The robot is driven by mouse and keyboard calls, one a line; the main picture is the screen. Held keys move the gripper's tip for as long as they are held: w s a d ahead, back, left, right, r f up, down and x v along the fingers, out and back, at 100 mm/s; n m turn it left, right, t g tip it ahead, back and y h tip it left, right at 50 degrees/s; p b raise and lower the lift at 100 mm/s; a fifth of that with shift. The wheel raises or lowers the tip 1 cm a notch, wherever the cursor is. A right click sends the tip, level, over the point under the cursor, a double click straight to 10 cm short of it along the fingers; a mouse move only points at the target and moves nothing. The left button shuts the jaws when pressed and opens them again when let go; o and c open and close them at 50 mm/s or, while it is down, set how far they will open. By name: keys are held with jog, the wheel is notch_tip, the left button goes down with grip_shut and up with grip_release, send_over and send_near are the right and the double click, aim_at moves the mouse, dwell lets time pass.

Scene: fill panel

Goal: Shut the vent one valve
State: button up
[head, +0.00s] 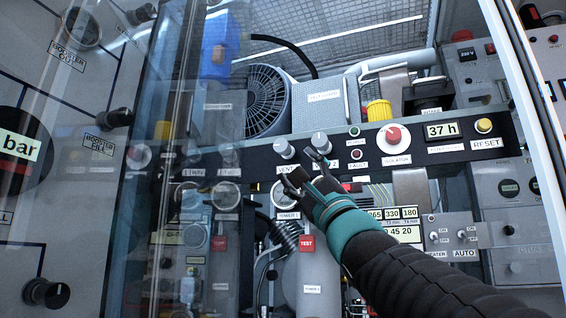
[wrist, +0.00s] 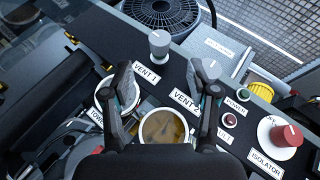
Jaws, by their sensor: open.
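The vent one valve is a light grey knob (head: 284,148) on the dark sloping panel strip, with its label partly hidden by a finger in the head view. In the wrist view the vent one knob (wrist: 160,44) stands at upper middle above its "VENT 1" label. My gripper (head: 303,169) is open and empty in front of the strip. In the wrist view its two fingers (wrist: 160,70) are spread either side of the label, with the knob beyond and between the tips, apparently apart. The vent two knob (head: 321,142) is just right of vent one; the right finger partly covers it in the wrist view.
A red isolator knob (head: 394,135) and small fault and power lamps stand to the right on the strip. A fan (head: 267,100) sits behind it. A round gauge (wrist: 164,128) is below the labels. A transparent door (head: 170,200) stands on the left.

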aim_at(282, 147)
jog(key=p+x, duration=0.4)
jog(key=x, duration=0.6)
jog(key=shift+r, duration=0.1)
grip_shut()
